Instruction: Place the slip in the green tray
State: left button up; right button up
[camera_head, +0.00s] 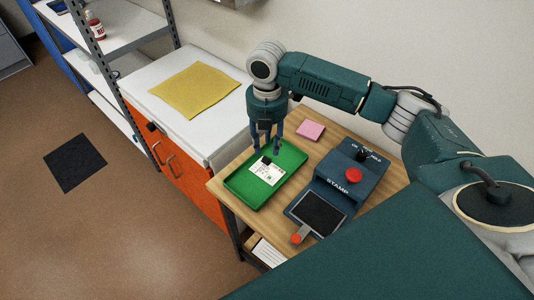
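The slip (268,175) is a small white sheet with dark print and a small black piece at its upper edge. It appears to lie flat inside the green tray (243,192), which rests on the wooden table. My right gripper (271,148) points down over the far part of the tray, just above and behind the slip. Its fingers look spread apart with nothing clearly between them. Whether a fingertip touches the black piece is hard to tell. My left gripper is not in view.
A dark blue stamp machine (347,180) with a red button stands right of the tray. A pink pad (310,130) lies behind. A white-topped orange cabinet (185,137) with a yellow cloth (194,90) stands left. A shelf rack (112,35) is farther left.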

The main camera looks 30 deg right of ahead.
aim_at(267, 159)
notch_tip(267, 159, up, 6)
jog(key=shift+r+b, duration=0.2)
jog(key=shift+b, duration=0.1)
dwell(0.4)
